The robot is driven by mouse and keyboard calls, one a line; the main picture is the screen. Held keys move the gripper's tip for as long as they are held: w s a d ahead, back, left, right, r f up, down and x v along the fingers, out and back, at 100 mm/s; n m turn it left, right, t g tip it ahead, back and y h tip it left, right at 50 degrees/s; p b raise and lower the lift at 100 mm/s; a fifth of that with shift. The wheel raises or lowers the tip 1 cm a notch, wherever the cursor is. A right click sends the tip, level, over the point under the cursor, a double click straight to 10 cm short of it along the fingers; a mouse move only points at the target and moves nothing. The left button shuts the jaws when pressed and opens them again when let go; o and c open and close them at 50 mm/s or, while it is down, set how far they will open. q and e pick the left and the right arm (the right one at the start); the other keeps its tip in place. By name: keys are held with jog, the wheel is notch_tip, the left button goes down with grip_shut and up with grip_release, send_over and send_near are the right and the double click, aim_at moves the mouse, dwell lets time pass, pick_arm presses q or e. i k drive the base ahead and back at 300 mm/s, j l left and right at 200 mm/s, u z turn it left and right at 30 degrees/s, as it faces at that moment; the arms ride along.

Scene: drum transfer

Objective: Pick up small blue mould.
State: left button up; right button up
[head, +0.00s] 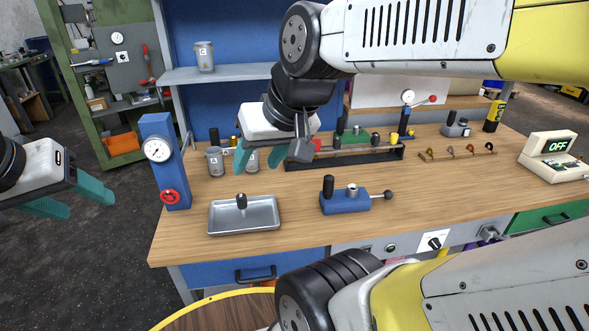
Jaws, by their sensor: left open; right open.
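A small blue block (345,203) stands on the wooden workbench, right of the metal tray; I take it for the small blue mould. A black upright cylinder and a silver cylinder stand on it, and a rod with a dark ball end sticks out to its right. My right gripper (260,157) is open with teal fingers pointing down, up and to the left of the block in the picture. A grey jar (252,163) shows between or behind its fingers; I cannot tell the depth. My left gripper (75,198) is open and empty at the left, off the bench.
A metal tray (223,222) with a dark-knobbed piece lies left of the block. A blue gauge column (163,180) stands at the bench's left end. Behind are a grey jar (215,164) and a dark rack (348,158). Bare wood lies right of the block.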

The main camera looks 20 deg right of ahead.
aim_at(355, 198)
jog(key=z, duration=1.45)
jog(key=j+u, duration=0.3)
jog(key=j, duration=0.35)
